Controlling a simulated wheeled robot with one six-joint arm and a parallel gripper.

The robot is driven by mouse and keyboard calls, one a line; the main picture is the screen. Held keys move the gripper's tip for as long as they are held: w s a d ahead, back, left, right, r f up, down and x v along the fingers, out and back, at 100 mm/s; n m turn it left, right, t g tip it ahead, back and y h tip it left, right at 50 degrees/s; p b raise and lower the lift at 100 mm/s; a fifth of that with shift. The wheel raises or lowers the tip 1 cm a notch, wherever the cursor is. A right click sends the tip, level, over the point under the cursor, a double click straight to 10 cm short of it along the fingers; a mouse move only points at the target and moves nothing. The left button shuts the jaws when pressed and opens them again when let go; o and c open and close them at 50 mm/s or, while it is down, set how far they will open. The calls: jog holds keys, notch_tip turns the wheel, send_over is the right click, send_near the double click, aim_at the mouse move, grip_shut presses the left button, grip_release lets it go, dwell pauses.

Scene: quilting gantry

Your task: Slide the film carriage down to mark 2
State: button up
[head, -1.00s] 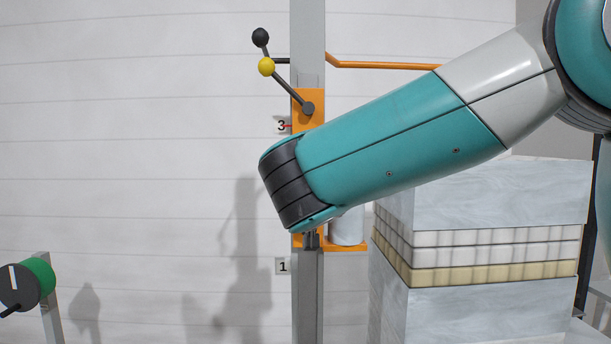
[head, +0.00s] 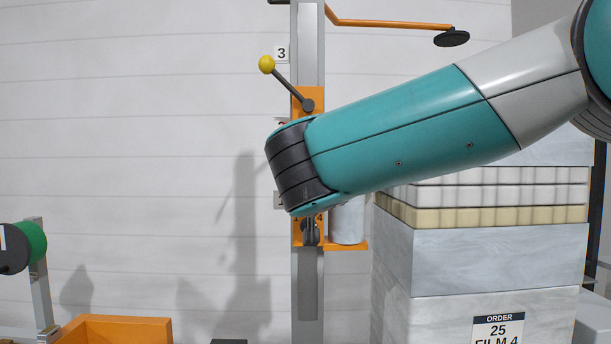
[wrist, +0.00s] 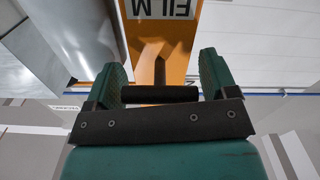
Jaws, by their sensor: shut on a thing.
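The orange film carriage (head: 308,98) sits on the upright grey mast (head: 308,285) in the head view. A lever with a yellow knob (head: 266,65) tilts up and left from it. It carries a pale film roll (head: 347,224) on its lower shelf. My gripper (wrist: 160,92) is shut on the black handle (wrist: 158,95) of the carriage in the wrist view. Label 3 (head: 281,54) is above the carriage top.
An orange bar with a black disc (head: 451,39) reaches right from the mast top. A wrapped stack (head: 480,255) stands close on the right. A green spool (head: 34,240) and an orange bin (head: 115,330) are at lower left. The wall side left of the mast is open.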

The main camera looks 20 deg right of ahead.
jog(key=shift+f, duration=0.25)
jog(key=o, duration=1.1)
jog(key=shift+a, duration=0.1)
jog(key=shift+o, duration=0.2)
